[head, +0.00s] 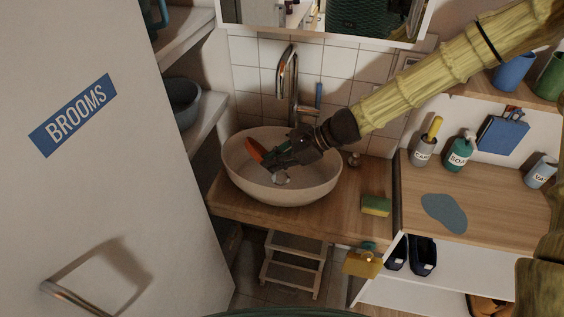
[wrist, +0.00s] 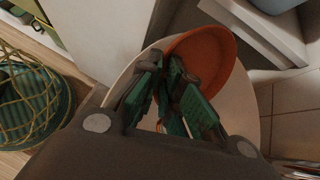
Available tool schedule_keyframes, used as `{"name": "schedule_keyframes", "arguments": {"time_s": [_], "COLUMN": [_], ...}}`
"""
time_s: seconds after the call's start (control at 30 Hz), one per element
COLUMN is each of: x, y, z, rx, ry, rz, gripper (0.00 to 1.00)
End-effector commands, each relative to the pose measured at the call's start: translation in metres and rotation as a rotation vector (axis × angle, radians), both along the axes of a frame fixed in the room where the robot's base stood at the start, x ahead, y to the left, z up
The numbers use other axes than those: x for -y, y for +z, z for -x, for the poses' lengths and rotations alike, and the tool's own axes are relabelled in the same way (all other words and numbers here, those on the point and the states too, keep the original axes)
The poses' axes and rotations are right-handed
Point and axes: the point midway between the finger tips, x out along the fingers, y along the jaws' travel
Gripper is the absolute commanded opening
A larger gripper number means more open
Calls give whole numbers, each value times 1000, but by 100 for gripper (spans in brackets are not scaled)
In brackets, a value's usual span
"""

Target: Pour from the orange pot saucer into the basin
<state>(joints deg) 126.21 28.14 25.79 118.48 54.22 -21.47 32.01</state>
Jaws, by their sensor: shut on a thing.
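The orange pot saucer (head: 255,149) is tilted steeply over the basin (head: 322,197) in the head view. My gripper (head: 272,155) is shut on the saucer's edge, inside the basin's outline. In the wrist view the saucer (wrist: 222,58) shows beyond the green fingers of my gripper (wrist: 172,92), with the pale basin (wrist: 262,100) behind it. I cannot tell whether the saucer touches the basin. Something small and pale (head: 281,178) shows in the basin below my gripper. The saucer's contents cannot be made out.
A tall tap (head: 289,75) stands behind the basin. A yellow-green sponge (head: 376,205) lies on the wooden counter (head: 345,222) to the right. A white door marked BROOMS (head: 150,200) fills the left. A step stool (head: 293,265) stands below.

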Motion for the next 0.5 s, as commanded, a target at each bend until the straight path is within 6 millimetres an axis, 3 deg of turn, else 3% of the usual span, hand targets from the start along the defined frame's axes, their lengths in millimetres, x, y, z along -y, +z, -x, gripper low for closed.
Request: {"name": "schedule_keyframes", "arguments": {"time_s": [0.5], "x": [-24], "y": [-10], "z": [10], "rx": [127], "ry": [3], "rz": [260], "gripper": [0]}}
